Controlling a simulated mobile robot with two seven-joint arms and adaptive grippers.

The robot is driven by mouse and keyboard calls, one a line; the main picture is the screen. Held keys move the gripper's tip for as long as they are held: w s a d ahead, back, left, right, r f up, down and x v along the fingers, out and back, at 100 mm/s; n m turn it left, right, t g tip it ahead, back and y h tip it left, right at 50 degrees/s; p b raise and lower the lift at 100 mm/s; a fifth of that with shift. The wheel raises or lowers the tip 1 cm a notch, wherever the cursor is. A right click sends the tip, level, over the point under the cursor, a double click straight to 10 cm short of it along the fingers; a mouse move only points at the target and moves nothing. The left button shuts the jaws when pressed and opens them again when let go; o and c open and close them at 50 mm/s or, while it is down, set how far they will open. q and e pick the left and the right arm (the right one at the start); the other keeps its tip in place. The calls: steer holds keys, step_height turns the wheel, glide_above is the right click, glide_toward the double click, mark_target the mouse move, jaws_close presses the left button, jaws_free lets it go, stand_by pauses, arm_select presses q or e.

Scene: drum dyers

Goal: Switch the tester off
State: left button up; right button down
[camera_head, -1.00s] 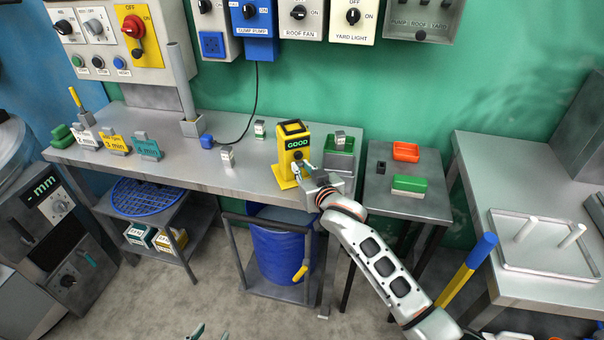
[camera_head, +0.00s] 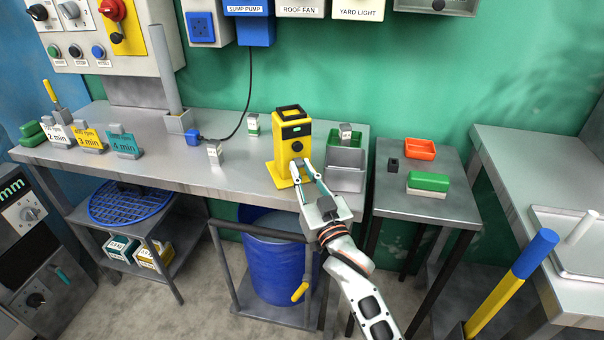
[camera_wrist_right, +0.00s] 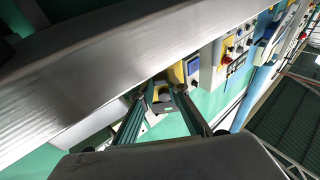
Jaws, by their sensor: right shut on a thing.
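The yellow tester (camera_head: 284,150) stands upright near the front edge of the steel bench. Its dark display (camera_head: 296,131) shows only a small pale green patch and no readable word. My right gripper (camera_head: 303,170) reaches in from the lower right, its fingertips at the dark knob (camera_head: 297,162) low on the tester's front. In the right wrist view the two fingers (camera_wrist_right: 163,98) close around a small dark part, with yellow behind it. The fingers partly hide the knob, so its setting cannot be read. My left gripper is out of view.
A grey-and-green tray (camera_head: 346,158) with a small block stands right of the tester. A blue bin (camera_head: 272,265) is below the bench.

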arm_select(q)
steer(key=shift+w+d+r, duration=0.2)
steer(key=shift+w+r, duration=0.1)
arm_select(e)
steer(key=shift+f, duration=0.1)
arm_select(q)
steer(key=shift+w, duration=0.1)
arm_select(e)
steer(key=c, duration=2)
jaws_free()
steer(key=shift+o, duration=0.2)
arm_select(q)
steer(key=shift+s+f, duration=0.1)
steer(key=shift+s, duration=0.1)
arm_select(e)
steer(key=v, duration=1.2)
steer(key=shift+f, duration=0.15)
